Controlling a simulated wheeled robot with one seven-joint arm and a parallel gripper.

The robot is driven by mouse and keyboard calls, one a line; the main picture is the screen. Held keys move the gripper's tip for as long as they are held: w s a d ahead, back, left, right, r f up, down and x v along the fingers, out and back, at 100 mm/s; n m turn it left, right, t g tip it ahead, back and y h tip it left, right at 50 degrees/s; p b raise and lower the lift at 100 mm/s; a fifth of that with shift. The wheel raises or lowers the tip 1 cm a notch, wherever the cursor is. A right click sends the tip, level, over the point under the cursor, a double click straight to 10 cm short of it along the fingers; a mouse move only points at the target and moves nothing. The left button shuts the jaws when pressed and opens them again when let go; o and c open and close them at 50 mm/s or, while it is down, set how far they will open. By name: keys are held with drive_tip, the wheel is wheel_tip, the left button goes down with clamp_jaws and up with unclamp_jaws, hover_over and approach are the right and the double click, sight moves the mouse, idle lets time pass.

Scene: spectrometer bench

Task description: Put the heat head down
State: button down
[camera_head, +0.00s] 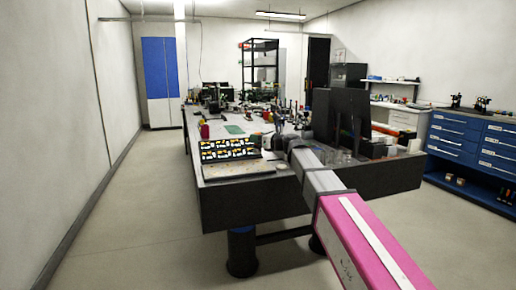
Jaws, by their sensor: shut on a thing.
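My arm reaches from the lower right over the near end of the bench (260,203). My gripper (277,142) is at its far end, small and dark above the bench top. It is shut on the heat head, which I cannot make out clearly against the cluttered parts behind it. I cannot tell whether the heat head touches the bench.
A panel with yellow and white labels (229,149) is at the bench's near left, a red cup (204,131) behind it. Black monitors (342,115) stand at the right. Blue drawers (470,145) line the right wall. The floor at left is clear.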

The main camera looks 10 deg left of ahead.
drive_tip(key=shift+f, duration=2)
drive_tip(key=shift+f, duration=0.2)
drive_tip(key=c, duration=0.7)
unclamp_jaws()
drive_tip(key=shift+c, duration=0.2)
drive_tip(key=shift+r, duration=0.15)
drive_tip(key=shift+s+d, duration=0.1)
drive_tip(key=shift+d, duration=0.2)
drive_tip(key=v, duration=1.1)
drive_tip(key=shift+d, duration=0.2)
